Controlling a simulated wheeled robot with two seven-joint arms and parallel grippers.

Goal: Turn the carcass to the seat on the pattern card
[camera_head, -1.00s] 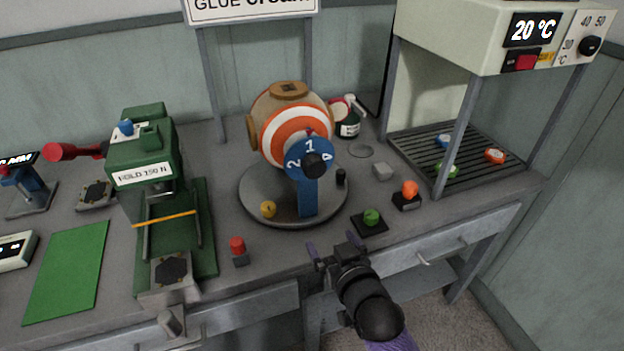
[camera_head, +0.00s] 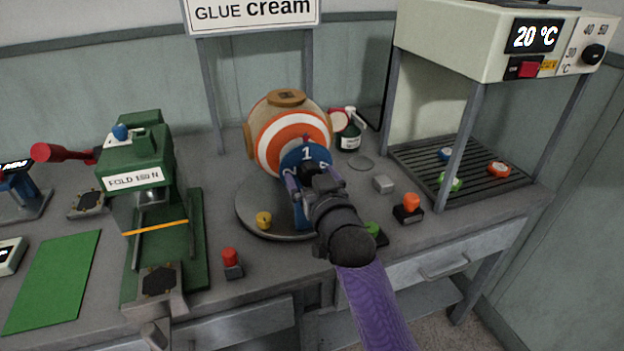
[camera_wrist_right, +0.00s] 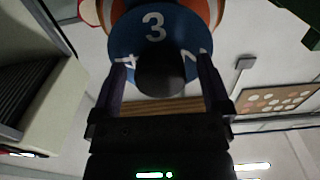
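The carcass (camera_head: 265,118) is a tan ball with orange and white rings, mounted on a round grey turntable (camera_head: 250,217). In front of it is a blue numbered dial (camera_head: 318,154) with the 1 at the top in the head view. The black knob (camera_wrist_right: 160,75) at the dial's centre shows in the right wrist view, with a 3 above it. My right gripper (camera_head: 308,178) is at the dial, and in the wrist view its fingers stand either side of the knob with gaps, so it looks open. My left gripper is out of view.
A green press (camera_head: 150,160) stands at left, with a red button (camera_head: 230,255) to its right. An orange button (camera_head: 411,202) is right of my arm. A board with pale circles (camera_wrist_right: 275,100) shows in the wrist view.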

